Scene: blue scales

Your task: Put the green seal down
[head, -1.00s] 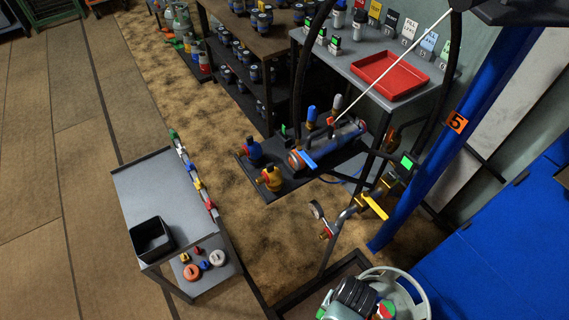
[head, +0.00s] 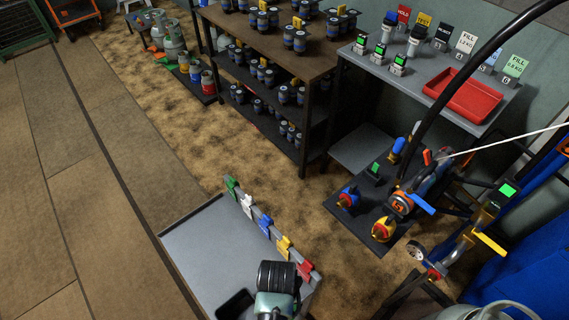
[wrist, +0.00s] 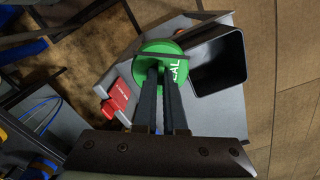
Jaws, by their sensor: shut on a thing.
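The green seal (wrist: 175,57), a round disc with white lettering, is held between the two dark fingers of my gripper (wrist: 160,70) in the wrist view. My gripper is shut on it. Behind it is the grey top of a small cart (wrist: 205,132), with a black open bin (wrist: 240,58) just to the right of the seal. The gap between the seal and the cart top is hard to judge. In the head view the grey cart top (head: 205,245) is at the bottom centre, and my arm reaches over it and hides the seal and fingers.
Green, white, blue, yellow and red clips (head: 284,247) line the cart's right edge; a red one (wrist: 118,97) shows left of the seal. A dark bench (head: 385,210) with valves stands to the right. A red tray (head: 465,95) lies on a grey table. The cart's left part is clear.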

